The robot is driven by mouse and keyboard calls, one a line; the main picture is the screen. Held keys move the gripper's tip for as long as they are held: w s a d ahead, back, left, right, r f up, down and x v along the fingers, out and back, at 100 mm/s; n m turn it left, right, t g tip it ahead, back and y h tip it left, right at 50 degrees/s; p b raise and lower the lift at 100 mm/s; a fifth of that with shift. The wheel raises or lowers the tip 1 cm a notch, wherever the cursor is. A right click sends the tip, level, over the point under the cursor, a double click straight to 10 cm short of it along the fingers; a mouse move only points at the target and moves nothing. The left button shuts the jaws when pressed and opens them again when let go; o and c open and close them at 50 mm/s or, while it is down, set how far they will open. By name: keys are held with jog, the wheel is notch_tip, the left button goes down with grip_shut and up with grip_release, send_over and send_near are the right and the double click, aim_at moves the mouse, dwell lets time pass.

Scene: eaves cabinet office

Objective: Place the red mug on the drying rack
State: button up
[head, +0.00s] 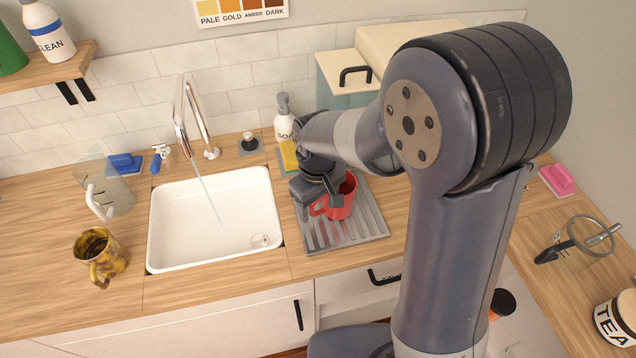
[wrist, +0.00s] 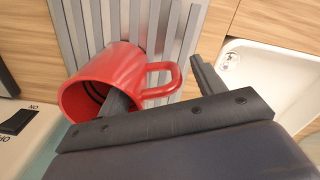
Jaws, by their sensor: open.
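The red mug (head: 338,203) is on the grey ribbed drying rack (head: 350,232), to the right of the sink. My gripper (head: 318,200) is at the mug, and my arm hides part of the mug in the head view. In the wrist view, the red mug (wrist: 118,75) shows its open mouth and its handle over the rack (wrist: 160,25). My gripper (wrist: 160,90) is open there, with one finger inside the mug's mouth and the other out beyond the handle. I cannot tell whether the fingers touch the mug.
The white sink (head: 215,220) with its running tap lies left of the rack. A soap bottle (head: 284,118) and a yellow sponge (head: 289,154) stand behind the rack. A clear pitcher (head: 108,185) and a yellow-brown mug (head: 100,255) stand left of the sink.

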notch_tip(320, 180, up, 10)
jog(key=shift+s+r, duration=0.1)
jog(key=shift+r, duration=0.1)
